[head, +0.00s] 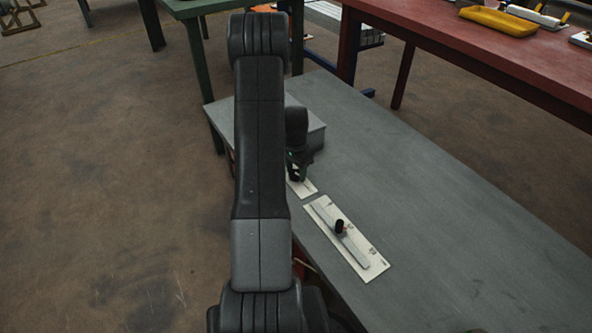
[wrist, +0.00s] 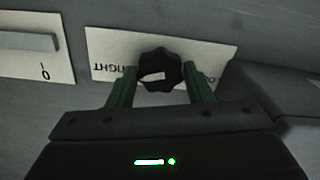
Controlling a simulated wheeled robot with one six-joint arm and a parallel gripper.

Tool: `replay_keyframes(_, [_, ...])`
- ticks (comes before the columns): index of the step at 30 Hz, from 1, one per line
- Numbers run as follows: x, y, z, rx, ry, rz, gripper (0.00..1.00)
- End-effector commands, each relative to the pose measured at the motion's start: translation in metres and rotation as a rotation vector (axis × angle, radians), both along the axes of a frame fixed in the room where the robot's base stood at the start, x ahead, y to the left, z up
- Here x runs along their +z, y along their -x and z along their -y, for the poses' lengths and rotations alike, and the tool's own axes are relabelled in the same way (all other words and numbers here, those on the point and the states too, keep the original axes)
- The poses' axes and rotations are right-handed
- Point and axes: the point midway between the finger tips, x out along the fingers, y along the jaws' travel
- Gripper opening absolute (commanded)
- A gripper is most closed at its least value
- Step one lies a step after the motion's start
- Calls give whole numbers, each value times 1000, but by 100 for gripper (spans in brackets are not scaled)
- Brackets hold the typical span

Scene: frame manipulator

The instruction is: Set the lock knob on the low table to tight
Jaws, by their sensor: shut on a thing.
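The lock knob (wrist: 160,72) is a black lobed knob with a pale mark on its top, in the middle of the wrist view. It sits on a white label plate (wrist: 107,42) on the low table (head: 420,190). The word TIGHT appears upside down left of the knob; lettering at the plate's right end is partly cut off. My gripper (wrist: 160,82) has its two green fingers on either side of the knob, shut on it. In the head view my gripper (head: 297,170) is above the plate (head: 303,187), and the knob is hidden there.
A red table (head: 480,62) with a yellow tray (head: 498,21) is at upper right. The table's right part is clear.

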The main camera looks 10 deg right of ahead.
Motion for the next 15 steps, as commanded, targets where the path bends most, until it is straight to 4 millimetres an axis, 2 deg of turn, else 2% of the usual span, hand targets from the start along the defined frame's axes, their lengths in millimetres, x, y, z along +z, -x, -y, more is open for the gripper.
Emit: replay_keyframes(15, [0, 0, 0, -107, 0, 1, 24])
